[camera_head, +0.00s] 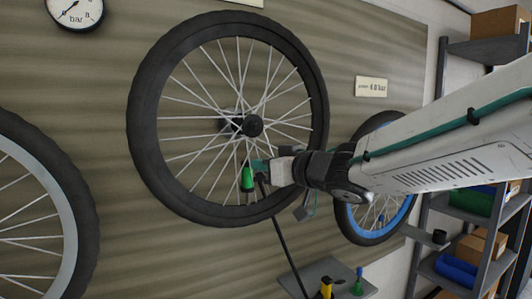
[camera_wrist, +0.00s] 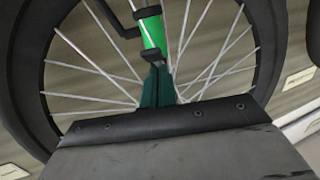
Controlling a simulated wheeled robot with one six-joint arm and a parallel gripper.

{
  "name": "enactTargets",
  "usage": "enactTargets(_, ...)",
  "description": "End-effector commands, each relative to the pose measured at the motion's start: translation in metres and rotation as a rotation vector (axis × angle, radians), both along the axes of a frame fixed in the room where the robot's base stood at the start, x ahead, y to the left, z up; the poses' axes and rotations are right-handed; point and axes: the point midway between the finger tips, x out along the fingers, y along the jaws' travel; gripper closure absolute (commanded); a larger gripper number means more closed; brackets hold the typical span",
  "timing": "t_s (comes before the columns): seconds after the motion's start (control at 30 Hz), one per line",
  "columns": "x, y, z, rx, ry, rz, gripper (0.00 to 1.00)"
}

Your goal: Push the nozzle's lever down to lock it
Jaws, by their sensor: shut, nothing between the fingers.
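The nozzle (camera_head: 247,179) is a small green cylinder with dark ends, at the lower spokes of the middle wheel (camera_head: 318,110). In the wrist view the green nozzle (camera_wrist: 153,33) stands just beyond my fingertips, with a black end towards them. A thin black bent part (camera_wrist: 129,22) lies left of it; I cannot tell whether this is the lever or the hose. My gripper (camera_head: 257,167) is shut and empty, with its teal fingers (camera_wrist: 156,72) close to the nozzle's black end. Whether they touch it is unclear.
A black hose (camera_head: 284,240) runs down from near the nozzle to a grey shelf (camera_head: 325,272). Another wheel (camera_head: 85,225) is at the left and a blue-rimmed wheel (camera_head: 378,235) at the right. A gauge (camera_head: 76,12) hangs at upper left. Shelving (camera_head: 480,215) stands at the right.

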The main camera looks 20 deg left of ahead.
Motion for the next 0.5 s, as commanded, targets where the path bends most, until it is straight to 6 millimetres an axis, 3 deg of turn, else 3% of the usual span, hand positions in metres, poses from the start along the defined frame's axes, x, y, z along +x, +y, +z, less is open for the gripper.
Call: enactTargets(0.5,-0.018,-0.041,0.006,0.001,-0.001,-0.002,1.00)
